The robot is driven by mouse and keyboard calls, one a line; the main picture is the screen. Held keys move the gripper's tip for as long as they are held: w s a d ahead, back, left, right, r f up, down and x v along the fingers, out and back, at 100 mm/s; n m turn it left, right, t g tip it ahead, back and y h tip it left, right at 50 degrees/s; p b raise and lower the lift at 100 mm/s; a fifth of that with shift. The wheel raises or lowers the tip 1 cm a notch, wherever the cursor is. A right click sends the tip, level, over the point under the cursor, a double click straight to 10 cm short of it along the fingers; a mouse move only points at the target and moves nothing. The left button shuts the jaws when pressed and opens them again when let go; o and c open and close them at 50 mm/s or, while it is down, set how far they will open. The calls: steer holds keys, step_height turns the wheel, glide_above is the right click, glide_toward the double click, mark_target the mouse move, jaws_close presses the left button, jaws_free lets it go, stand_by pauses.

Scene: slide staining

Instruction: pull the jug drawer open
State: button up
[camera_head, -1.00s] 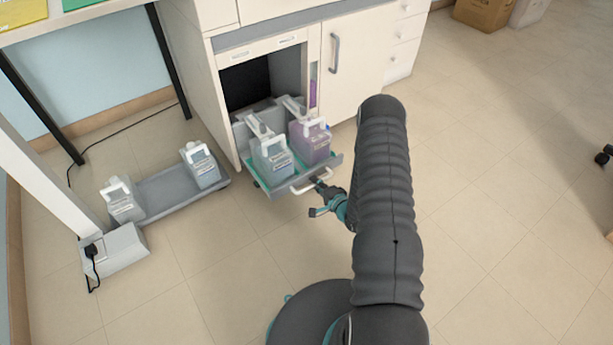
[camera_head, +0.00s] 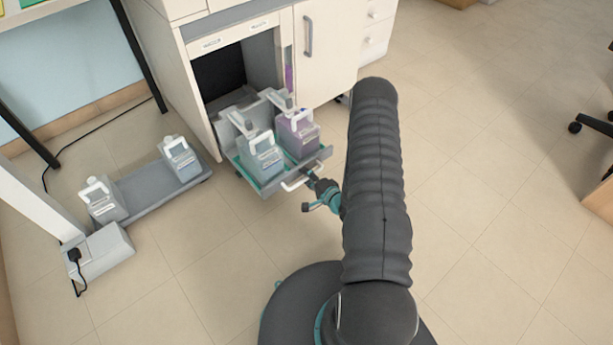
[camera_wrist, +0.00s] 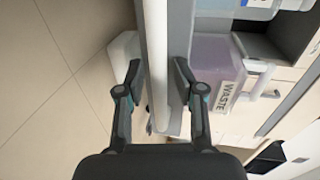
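The jug drawer (camera_head: 309,163) stands pulled out of the lower cabinet, with its grey front toward me. It carries a blue-grey jug (camera_head: 262,157) and a purple jug (camera_head: 298,136); the purple jug's WASTE label shows in the wrist view (camera_wrist: 228,96). The white drawer handle (camera_head: 292,184) runs along the front; in the wrist view the handle (camera_wrist: 160,60) passes between my fingers. In the head view my gripper (camera_head: 310,178) is at the handle's right part, mostly small and dark.
A low grey platform (camera_head: 150,188) with two more jugs stands on the floor at left, beside a white box with a black plug (camera_head: 100,250). A closed cabinet door (camera_head: 325,55) is right of the opening. The floor (camera_head: 480,170) at right is clear up to a chair (camera_head: 590,125).

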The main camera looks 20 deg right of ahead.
steer(key=shift+a, duration=0.1)
steer(key=v, duration=1.2)
steer(key=shift+w, duration=0.1)
stand_by(0.4)
steer(key=w+d+r+n+g+h, duration=0.35)
steer(key=w+r+n, duration=0.45)
steer(key=r, duration=0.5)
step_height(320, 180, up, 15)
steer(key=a+n+g+h+p, duration=0.1)
steer(key=n+g+h, duration=0.1)
steer(key=h, duration=0.1)
steer(key=s+a+r+n+g, duration=0.1)
steer(key=s+a+r, duration=0.2)
steer(key=s+r, duration=0.25)
steer(key=s+a+r+g, duration=0.1)
steer(key=s+a+r, duration=0.25)
steer(key=r, duration=0.35)
steer(key=s+a+r+n+g+y, duration=0.1)
steer(key=s+a+r, duration=0.2)
steer(key=s, duration=0.5)
steer(key=s+a+r+n+p, duration=0.1)
steer(key=s+a+r, duration=0.3)
steer(key=s, duration=0.5)
steer(key=shift+s+a+n+g+y, duration=0.15)
steer(key=shift+a+n+g+y, duration=0.2)
steer(key=shift+a+n, duration=0.55)
